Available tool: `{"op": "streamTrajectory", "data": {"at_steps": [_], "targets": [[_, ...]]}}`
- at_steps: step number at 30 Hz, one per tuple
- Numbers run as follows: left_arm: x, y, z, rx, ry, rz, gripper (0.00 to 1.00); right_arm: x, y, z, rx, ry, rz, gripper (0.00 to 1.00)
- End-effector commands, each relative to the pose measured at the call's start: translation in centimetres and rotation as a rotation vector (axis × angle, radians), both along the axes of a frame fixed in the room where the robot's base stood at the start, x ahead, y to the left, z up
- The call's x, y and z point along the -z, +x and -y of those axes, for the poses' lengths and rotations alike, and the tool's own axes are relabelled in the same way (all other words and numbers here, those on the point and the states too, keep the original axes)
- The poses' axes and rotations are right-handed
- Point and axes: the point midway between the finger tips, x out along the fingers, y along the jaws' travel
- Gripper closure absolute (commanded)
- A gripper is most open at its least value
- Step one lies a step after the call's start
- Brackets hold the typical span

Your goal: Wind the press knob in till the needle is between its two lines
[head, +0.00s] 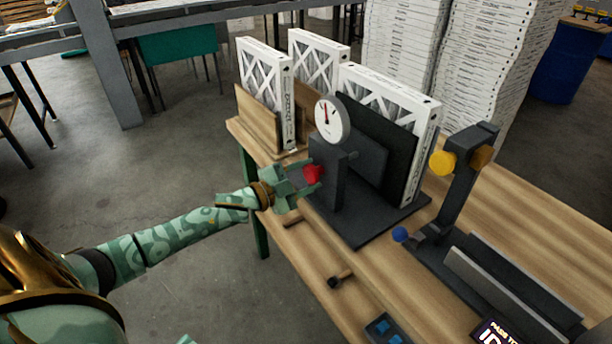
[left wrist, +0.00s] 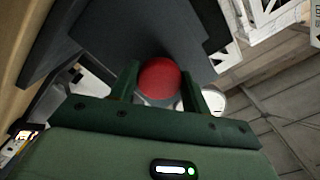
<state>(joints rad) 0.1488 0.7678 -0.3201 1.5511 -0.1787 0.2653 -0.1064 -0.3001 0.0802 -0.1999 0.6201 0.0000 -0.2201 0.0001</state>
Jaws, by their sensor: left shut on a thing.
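The press knob is a red ball (head: 313,174) on the left face of the dark grey press (head: 330,185). My left gripper (head: 312,180) is shut on the knob, one finger on each side. In the left wrist view the red knob (left wrist: 159,79) sits between the two green fingers. A round white dial (head: 332,118) stands on top of the press. Its needle points roughly up; its two lines are too small to tell apart from it. A boxed filter (head: 384,92) stands upright in the press behind a dark plate.
More filters stand in wooden holders (head: 257,116) at the table's far left. A dark fixture with a yellow knob (head: 442,162) and a blue knob (head: 400,234) stands right. A small handle (head: 341,279) and blue-buttoned box (head: 383,328) lie in front.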

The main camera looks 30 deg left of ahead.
Motion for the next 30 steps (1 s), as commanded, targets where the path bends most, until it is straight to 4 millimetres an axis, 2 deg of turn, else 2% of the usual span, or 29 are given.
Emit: {"op": "streamTrajectory", "data": {"at_steps": [3,4,6,17,23,30], "targets": [[0.2,-0.1,0.0,0.000,0.000,-0.004,0.76,0.0,0.0,0.0,0.000,0.000,0.000,0.64],[0.2,-0.1,0.0,0.000,0.000,-0.004,0.45,0.0,0.0,0.0,0.000,0.000,0.000,0.64],[0.1,0.0,0.0,0.000,0.000,-0.002,0.32,0.0,0.0,0.0,0.000,0.000,0.000,0.64],[0.1,-0.6,-0.2,0.000,-0.002,-0.003,0.32,-0.1,0.0,0.0,0.000,0.000,0.001,0.64],[0.1,-4.2,-1.7,0.000,-0.001,-0.007,0.32,-0.8,0.2,0.0,0.000,0.000,0.004,0.64],[0.1,-10.2,-4.2,-0.001,0.000,-0.008,0.32,-1.6,0.3,0.0,0.000,0.001,0.008,0.64]]}}
